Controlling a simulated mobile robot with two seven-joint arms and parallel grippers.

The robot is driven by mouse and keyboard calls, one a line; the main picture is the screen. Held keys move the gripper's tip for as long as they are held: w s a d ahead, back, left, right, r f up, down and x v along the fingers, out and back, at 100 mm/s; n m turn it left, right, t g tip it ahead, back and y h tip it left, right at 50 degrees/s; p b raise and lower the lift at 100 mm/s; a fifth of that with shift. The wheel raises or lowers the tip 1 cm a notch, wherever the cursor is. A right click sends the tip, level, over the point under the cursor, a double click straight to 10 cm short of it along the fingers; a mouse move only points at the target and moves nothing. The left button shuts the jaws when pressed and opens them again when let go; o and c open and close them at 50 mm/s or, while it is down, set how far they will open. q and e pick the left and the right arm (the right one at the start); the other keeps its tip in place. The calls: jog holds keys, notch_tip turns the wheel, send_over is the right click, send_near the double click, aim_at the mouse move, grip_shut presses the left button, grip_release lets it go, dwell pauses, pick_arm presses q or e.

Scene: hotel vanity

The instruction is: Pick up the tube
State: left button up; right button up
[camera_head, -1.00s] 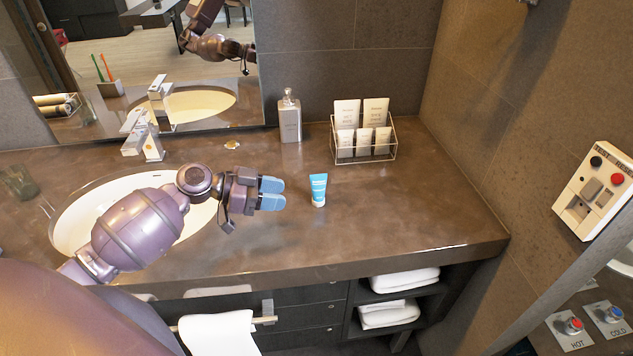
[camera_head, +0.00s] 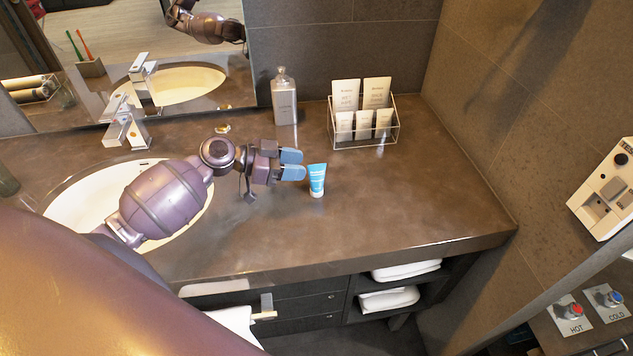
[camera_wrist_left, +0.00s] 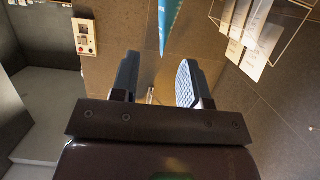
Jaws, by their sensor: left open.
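A small blue tube (camera_head: 317,180) with a white cap stands upright, cap down, on the brown vanity counter. In the left wrist view the blue tube (camera_wrist_left: 168,22) shows at the top centre, ahead of the fingers and partly cut off by the frame edge. My left gripper (camera_head: 291,165) is open, with its blue-padded fingertips just left of the tube. In the left wrist view my left gripper (camera_wrist_left: 158,85) has its two fingers apart with nothing held between them. My right gripper is not in view.
A clear rack (camera_head: 364,141) of sachets stands behind and right of the tube. The sink (camera_head: 75,208) and faucet (camera_head: 124,127) are at left. The counter right of the tube is clear.

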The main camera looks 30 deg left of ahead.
aim_at(317, 166)
pick_arm(q)
jog(key=p+x, duration=0.1)
jog(key=x, duration=0.3)
jog(key=shift+w+d+r+p, duration=0.1)
jog(key=shift+w+d+p, duration=0.15)
jog(key=shift+w+p, duration=0.1)
jog(key=shift+w+d, duration=0.1)
jog(key=shift+d, duration=0.1)
grip_shut()
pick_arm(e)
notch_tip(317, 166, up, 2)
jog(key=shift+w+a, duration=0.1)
